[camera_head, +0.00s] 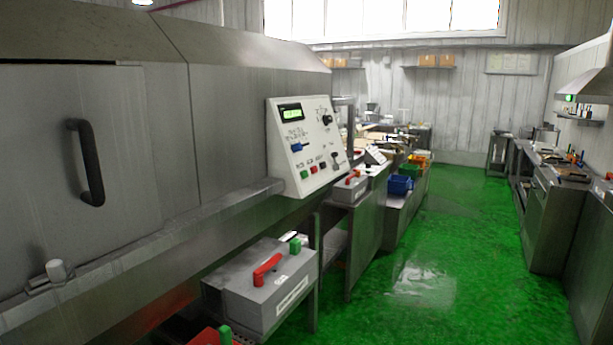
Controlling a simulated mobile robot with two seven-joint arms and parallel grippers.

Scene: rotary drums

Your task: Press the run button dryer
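The dryer (240,110) appears to be the large grey metal machine filling the left side, with a black door handle (88,163). A white slanted control panel (325,135) is on its right end. The panel has a lit green display (292,114), a blue switch (297,147) and a black knob (326,117). Along its lower part are a green button (304,174), a red button (313,170) and dark controls. The labels are too small to read, so I cannot tell which is marked run. Neither of my grippers shows.
A grey box (252,303) with a red lever (267,269) and a green knob (295,244) stands below the panel. Benches with blue bins (400,186) continue behind. Counters (552,215) line the right wall. The green floor (440,250) between is clear.

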